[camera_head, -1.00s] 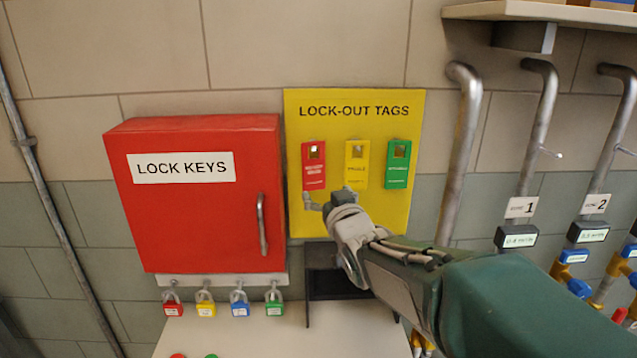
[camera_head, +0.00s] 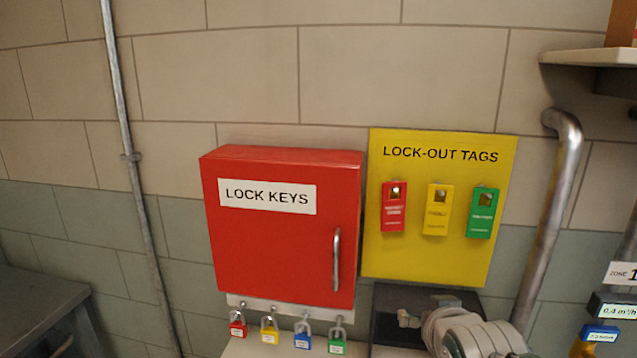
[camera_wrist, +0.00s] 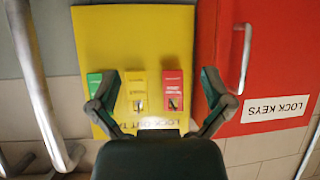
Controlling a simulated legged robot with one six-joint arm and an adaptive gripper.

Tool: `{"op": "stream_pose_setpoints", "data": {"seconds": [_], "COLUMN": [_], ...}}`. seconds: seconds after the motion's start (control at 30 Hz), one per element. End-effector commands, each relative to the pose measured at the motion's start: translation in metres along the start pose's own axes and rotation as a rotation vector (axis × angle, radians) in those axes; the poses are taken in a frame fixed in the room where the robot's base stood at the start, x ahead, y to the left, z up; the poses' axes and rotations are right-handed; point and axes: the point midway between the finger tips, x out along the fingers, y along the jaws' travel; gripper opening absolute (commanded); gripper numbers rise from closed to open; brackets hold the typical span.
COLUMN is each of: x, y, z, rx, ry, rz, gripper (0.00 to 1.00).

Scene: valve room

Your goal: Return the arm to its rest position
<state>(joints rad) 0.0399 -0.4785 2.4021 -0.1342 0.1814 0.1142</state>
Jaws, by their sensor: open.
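My gripper (camera_wrist: 159,85) is open in the wrist view, with its two fingers spread and nothing between them. That view is upside down; the yellow lock-out tag board (camera_wrist: 152,45) and the red lock key box (camera_wrist: 275,65) show beyond the fingers, apart from them. In the head view my arm's wrist end (camera_head: 470,335) is low at the bottom edge, below the tag board (camera_head: 440,258). The rest of the arm is out of that picture, and the fingers cannot be made out clearly there.
Red (camera_head: 393,207), yellow (camera_head: 436,210) and green (camera_head: 481,213) tags hang on the board. Several coloured padlocks, one blue (camera_head: 303,340), hang under the red box (camera_head: 270,240). A pipe (camera_head: 548,220) and shelf (camera_head: 590,57) are right; a grey bench (camera_head: 35,305) is left.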

Motion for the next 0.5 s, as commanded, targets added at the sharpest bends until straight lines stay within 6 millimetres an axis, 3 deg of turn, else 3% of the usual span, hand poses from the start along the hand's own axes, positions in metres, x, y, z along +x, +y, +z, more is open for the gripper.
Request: {"op": "stream_pose_setpoints", "data": {"seconds": [0.5], "x": [-0.086], "y": [-0.011], "z": [0.109], "rx": [-0.013], "ry": [-0.468], "rz": [-0.040], "gripper": [1.00]}}
